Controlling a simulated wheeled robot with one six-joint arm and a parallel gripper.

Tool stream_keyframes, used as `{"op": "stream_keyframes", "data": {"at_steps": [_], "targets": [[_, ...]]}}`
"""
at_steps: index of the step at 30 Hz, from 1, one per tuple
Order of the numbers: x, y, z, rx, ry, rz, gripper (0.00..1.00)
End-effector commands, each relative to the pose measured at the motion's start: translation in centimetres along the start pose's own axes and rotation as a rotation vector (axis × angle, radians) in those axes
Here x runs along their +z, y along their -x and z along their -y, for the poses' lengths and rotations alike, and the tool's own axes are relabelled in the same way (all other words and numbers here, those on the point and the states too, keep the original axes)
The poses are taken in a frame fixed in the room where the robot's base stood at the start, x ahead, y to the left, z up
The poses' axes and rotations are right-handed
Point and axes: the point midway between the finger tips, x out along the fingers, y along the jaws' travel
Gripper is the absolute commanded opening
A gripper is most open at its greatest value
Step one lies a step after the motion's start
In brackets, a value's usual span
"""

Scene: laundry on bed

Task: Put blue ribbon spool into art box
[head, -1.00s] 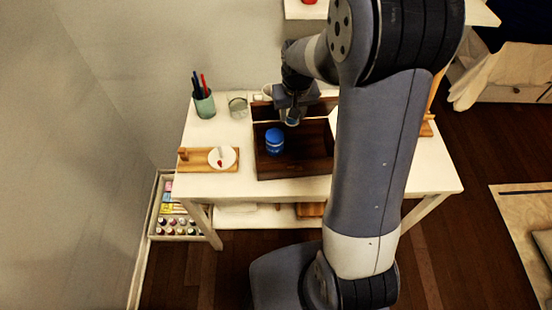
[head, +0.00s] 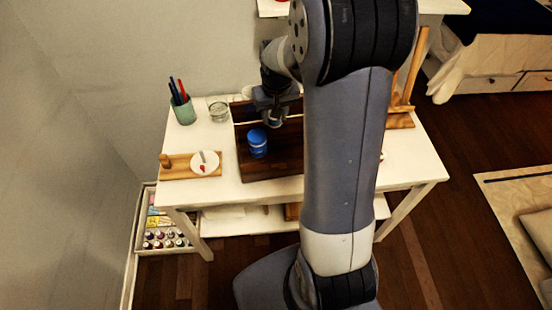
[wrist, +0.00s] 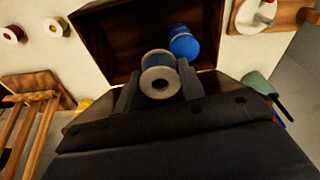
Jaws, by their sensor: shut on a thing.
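The blue ribbon spool (wrist: 159,73), with pale flanges and a grey-blue winding, is held between the fingers of my gripper (wrist: 158,88). In the head view my gripper (head: 275,113) is over the back part of the dark wooden art box (head: 270,174), and the spool's pale end shows below it. The art box also shows in the wrist view (wrist: 100,38), open beyond the spool. I cannot tell whether the spool touches the box. My arm hides the box's right side in the head view.
On the white table (head: 225,190) are a pen cup (head: 183,111), a glass (head: 218,110) and a white dish on a wooden tray (head: 176,171). A wooden easel (head: 400,116) stands at right.

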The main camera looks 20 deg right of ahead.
Motion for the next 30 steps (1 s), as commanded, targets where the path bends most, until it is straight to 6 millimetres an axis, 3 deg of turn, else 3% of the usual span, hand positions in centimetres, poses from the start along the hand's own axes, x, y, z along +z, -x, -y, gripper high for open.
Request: {"op": "stream_keyframes", "data": {"at_steps": [6, 10, 14, 24, 30], "targets": [[0.9, -1.3, -4.8, 0.011, -0.071, -0.001, 0.13], [1.3, -1.5, -6.5, 0.015, -0.092, -0.001, 0.13], [1.7, -2.4, -7.0, 0.015, -0.1, 0.004, 0.13], [3.0, -10.6, -7.0, 0.014, -0.099, 0.008, 0.13], [3.5, -14.0, -7.0, 0.014, -0.099, 0.005, 0.13]]}}
